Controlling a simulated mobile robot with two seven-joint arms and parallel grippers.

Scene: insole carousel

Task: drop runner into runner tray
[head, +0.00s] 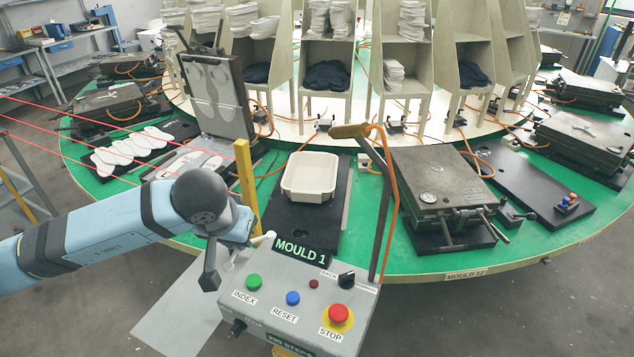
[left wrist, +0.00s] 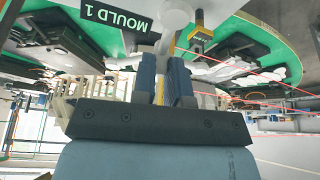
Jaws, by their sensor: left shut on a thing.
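My left gripper (head: 246,238) is at the left end of the control box, just in front of the MOULD 1 label. In the left wrist view its two fingers (left wrist: 161,75) are shut on a small white piece with a stem and round head, which looks like the runner (left wrist: 174,18). In the head view only a bit of the runner (head: 266,238) shows. A cream open tray (head: 308,195), likely the runner tray, stands behind the control box, up and right of the gripper. It looks empty. My right gripper is not in view.
The control box (head: 300,310) with buttons and a bent handle (head: 350,130) stands in front of the tray. A yellow post (head: 247,185) rises left of the tray. An open mould (head: 215,95) and white insoles (head: 130,150) are further left. A closed mould (head: 435,180) is right.

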